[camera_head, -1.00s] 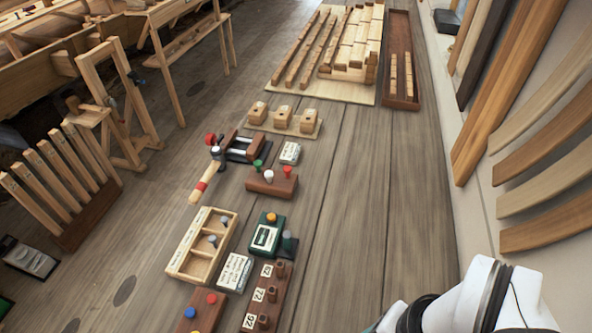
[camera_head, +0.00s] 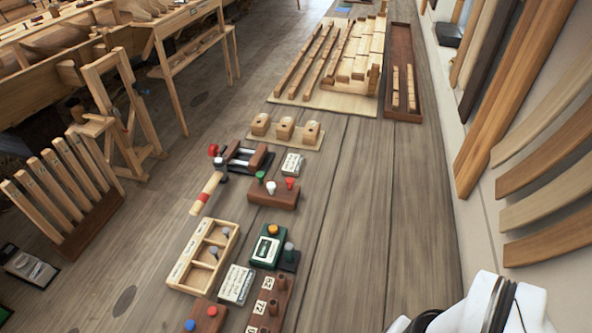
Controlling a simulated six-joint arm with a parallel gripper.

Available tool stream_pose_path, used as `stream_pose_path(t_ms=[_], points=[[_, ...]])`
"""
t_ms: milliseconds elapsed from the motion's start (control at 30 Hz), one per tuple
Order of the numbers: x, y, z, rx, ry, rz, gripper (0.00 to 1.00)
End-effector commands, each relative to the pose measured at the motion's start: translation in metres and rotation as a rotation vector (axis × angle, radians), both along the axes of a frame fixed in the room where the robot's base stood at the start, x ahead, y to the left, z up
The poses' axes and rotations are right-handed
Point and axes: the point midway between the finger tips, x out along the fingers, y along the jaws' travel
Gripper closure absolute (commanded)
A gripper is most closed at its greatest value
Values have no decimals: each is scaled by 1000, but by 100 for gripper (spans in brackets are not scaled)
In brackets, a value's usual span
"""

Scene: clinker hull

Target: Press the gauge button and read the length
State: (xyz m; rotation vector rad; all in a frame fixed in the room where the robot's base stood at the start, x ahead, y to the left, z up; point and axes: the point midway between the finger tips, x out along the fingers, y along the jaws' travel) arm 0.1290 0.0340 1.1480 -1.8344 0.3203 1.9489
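The gauge (camera_head: 267,247) is a small dark green box with a pale display panel on its face and an orange-yellow button (camera_head: 273,230) on top. It stands on the bench in the lower middle of the head view. The display is too small to read. A dark block with a grey knob (camera_head: 289,252) sits against its right side. My gripper is not in view; only a white and black part of my arm shows at the bottom right, well apart from the gauge.
Close around the gauge are a divided wooden tray (camera_head: 183,271), a white card (camera_head: 237,284) and a numbered peg rack (camera_head: 265,307). Behind it stand a block with coloured pegs (camera_head: 262,197) and a clamp (camera_head: 240,160). The bench right of the gauge is clear.

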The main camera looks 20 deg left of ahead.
Motion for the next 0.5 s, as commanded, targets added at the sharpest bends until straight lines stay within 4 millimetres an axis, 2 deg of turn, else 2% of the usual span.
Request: stream_pose_path(t_ms=[67,100,400,433,500], points=[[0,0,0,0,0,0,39],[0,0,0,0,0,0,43],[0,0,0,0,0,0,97],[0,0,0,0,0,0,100],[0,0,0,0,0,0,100]])
